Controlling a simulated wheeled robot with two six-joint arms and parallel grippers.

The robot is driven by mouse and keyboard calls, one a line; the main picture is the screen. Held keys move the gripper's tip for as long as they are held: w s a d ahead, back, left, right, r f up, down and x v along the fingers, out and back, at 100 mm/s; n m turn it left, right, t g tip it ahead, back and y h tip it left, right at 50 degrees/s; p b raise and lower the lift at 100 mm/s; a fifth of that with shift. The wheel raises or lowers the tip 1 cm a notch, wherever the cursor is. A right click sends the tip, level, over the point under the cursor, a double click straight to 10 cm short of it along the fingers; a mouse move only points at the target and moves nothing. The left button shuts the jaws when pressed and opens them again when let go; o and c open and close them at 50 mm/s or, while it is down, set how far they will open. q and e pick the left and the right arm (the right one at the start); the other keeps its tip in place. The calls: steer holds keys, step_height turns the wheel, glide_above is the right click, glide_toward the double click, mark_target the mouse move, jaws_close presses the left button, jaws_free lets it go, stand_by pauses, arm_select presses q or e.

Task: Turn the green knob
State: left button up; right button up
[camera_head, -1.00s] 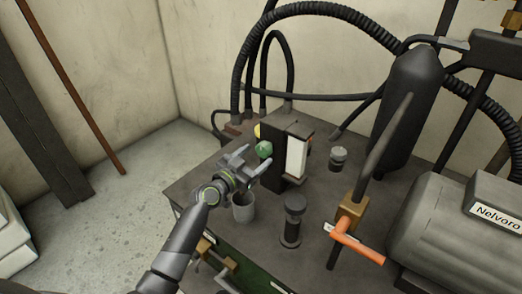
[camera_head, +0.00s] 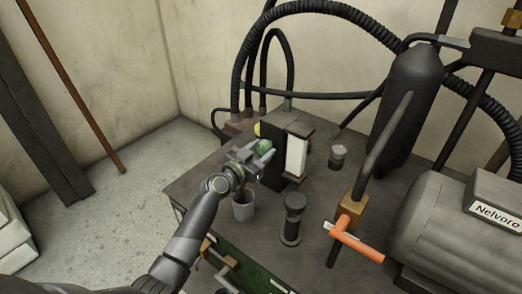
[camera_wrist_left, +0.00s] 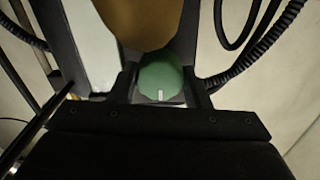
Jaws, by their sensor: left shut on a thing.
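The green knob (camera_head: 265,146) sits on the side of a dark upright box (camera_head: 272,133) with a white front panel. My left gripper (camera_head: 259,152) is at the knob and shut on it, with one finger on each side. In the left wrist view the knob (camera_wrist_left: 160,78) lies between the fingers, and a pale mark on it points toward the gripper's palm. A brown rounded shape (camera_wrist_left: 145,22) partly covers the top of that view. My right gripper is not in view.
A grey cup (camera_head: 243,208) stands just below the left gripper. A black cylinder (camera_head: 293,220), a small grey canister (camera_head: 338,157) and an orange-handled valve (camera_head: 355,242) are to the right. Black hoses (camera_head: 240,75) rise behind the box.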

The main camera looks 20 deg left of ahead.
arm_select(q)
steer(key=shift+n, duration=0.3)
steer(key=n, duration=0.4)
steer(key=shift+b, duration=0.4)
steer(key=n, duration=0.6)
steer(key=shift+n, duration=0.4)
steer(key=n+p, duration=0.1)
steer(key=n, duration=0.4)
steer(key=shift+a+f+n+p, duration=0.1)
steer(key=shift+n+p, duration=0.65)
steer(key=shift+n, duration=2.05)
steer(key=o, duration=1)
